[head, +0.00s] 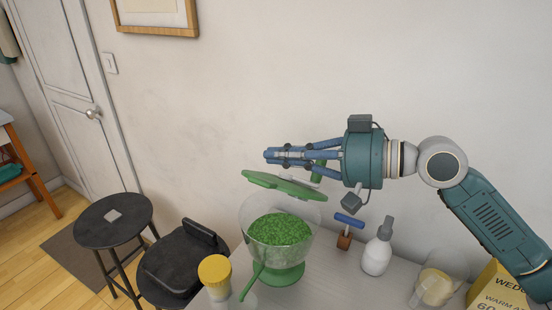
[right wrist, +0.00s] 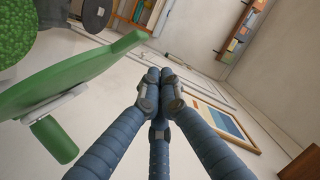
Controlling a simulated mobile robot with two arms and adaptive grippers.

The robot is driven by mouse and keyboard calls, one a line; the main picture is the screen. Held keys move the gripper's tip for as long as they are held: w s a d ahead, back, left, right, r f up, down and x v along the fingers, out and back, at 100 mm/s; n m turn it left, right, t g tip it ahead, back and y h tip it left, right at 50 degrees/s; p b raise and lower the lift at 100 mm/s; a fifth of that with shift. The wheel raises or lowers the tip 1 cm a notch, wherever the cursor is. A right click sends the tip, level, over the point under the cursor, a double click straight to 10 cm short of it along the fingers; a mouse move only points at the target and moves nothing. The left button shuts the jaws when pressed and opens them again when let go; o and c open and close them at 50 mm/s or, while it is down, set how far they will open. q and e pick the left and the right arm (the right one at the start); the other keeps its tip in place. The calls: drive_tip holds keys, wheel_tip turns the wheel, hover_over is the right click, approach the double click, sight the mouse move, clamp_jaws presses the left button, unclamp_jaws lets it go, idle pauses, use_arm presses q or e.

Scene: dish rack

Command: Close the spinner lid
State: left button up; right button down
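The salad spinner has a clear bowl (head: 250,215) full of chopped greens (head: 279,229) on a green foot (head: 283,275). Its green lid (head: 270,182) is raised and tilted above the bowl's mouth, leaving a gap at the front. The lid (right wrist: 75,78) fills the left of the right wrist view, with its green knob (right wrist: 53,139) below it. My right gripper (head: 268,156) is just above the lid, pointing left. In the right wrist view, its fingertips (right wrist: 152,88) are together with nothing visible between them, and the knob lies outside the fingers. My left gripper is not in view.
On the white table, a yellow-topped jar (head: 215,272) stands front left of the spinner. A blue-handled brush (head: 347,225), a white pump bottle (head: 377,254), a clear glass (head: 436,287) and a yellow box (head: 495,290) stand to its right. Black stools (head: 113,219) are at left.

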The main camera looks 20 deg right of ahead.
drive_tip(key=shift+s+a+f, duration=0.35)
drive_tip(key=shift+s+f, duration=0.3)
drive_tip(key=shift+f, duration=0.2)
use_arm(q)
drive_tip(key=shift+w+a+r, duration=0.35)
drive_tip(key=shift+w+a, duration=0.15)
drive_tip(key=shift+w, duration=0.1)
use_arm(e)
drive_tip(key=shift+a+f, duration=0.1)
drive_tip(key=shift+f, duration=0.05)
drive_tip(key=shift+f, duration=0.1)
